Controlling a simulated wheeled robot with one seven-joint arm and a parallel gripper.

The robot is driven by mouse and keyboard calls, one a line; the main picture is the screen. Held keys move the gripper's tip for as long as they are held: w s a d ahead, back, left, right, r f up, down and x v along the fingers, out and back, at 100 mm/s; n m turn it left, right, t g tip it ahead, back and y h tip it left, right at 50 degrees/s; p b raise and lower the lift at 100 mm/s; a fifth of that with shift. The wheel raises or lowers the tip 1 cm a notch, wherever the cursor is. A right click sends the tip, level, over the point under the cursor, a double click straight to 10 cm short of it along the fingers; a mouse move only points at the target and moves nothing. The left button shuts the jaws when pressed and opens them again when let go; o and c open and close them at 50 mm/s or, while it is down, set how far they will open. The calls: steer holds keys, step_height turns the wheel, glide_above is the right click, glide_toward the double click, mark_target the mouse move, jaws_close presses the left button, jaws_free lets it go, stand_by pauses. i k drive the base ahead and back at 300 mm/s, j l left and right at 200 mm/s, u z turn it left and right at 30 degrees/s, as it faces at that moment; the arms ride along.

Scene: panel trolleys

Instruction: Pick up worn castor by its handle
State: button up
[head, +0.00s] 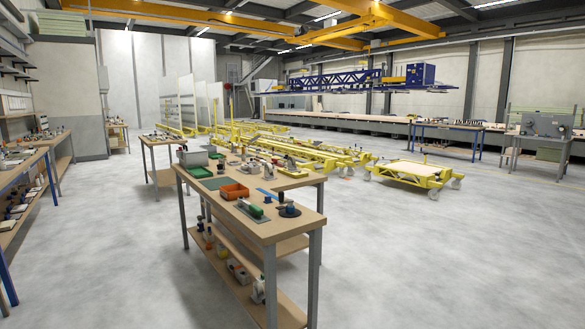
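I cannot single out a worn castor with a handle for certain in this view. On the near workbench (222,208) a small dark round item (289,211) lies close to the right front corner, beside a green-topped item (250,209). Both are too small to identify. A white item (258,290) sits on the bench's lower shelf, and I cannot tell what it is. The low yellow trolley (409,172) on the right has pale castors (433,194) under its frame. My gripper is not in view.
Blue-legged benches stand on the left (25,165) and the back right (447,128). Yellow trolleys fill the middle distance. The grey floor (430,260) at right is clear.

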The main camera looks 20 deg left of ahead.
mark_target(291, 166)
steer(key=i+j+u, duration=0.25)
steer(key=i, duration=0.65)
steer(key=i+z, duration=0.3)
steer(key=i, duration=0.35)
steer(key=i+z, duration=0.25)
steer(key=i, duration=0.4)
steer(key=i+j+z, duration=0.3)
steer(key=i, duration=0.3)
steer(key=i+u, duration=0.15)
steer(key=i, duration=0.35)
steer(key=i+l+u, duration=0.15)
steer(key=i, duration=0.3)
steer(key=i+l+u, duration=0.1)
steer(key=i, duration=0.4)
steer(key=i+l+u, duration=0.15)
steer(key=i, duration=0.3)
steer(key=i+j+u, duration=0.15)
steer(key=i+u, duration=0.75)
steer(key=i+l+u, duration=0.25)
steer(key=i+u, duration=0.25)
steer(key=i+l+u, duration=0.65)
steer(key=i+u, duration=0.25)
steer(key=i+l+u, duration=0.7)
steer(key=u, duration=0.15)
